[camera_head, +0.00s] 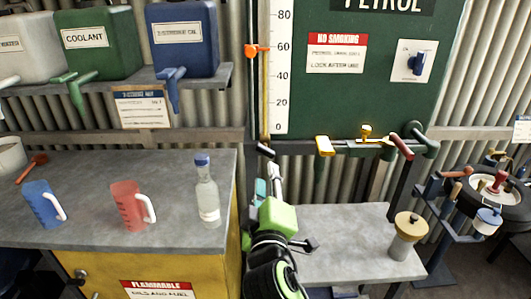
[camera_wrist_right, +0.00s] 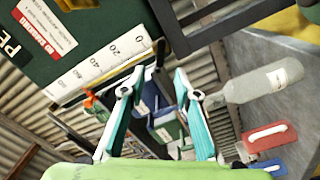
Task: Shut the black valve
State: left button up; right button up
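A small black handle (camera_head: 265,150), which looks like the black valve, sits at the foot of the white level gauge on the green petrol tank. It is tilted, running down to the right. In the right wrist view a dark piece (camera_wrist_right: 160,53) near the gauge's zero end seems to be the same handle, beyond the fingertips. My right gripper (camera_head: 268,180) is just below the handle in the head view. Its teal fingers (camera_wrist_right: 158,75) stand apart with nothing visibly held between them. I cannot tell whether a fingertip touches the handle. My left gripper is not in view.
The gauge (camera_head: 276,70) carries an orange marker (camera_head: 257,50). Yellow (camera_head: 324,146) and red (camera_head: 401,146) handles lie to the right. A bottle (camera_head: 207,195), red jug (camera_head: 130,205) and blue jug (camera_head: 43,205) stand on the left bench. A lidded canister (camera_head: 405,240) stands on the low bench.

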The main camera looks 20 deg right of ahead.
aim_at(266, 153)
jog(key=p+x, duration=0.2)
jog(key=x, duration=0.7)
jog(key=shift+w, duration=0.4)
jog(key=shift+w+d+f+p, duration=0.1)
jog(key=shift+w+d+p, duration=0.2)
jog(key=shift+w, duration=0.25)
grip_shut()
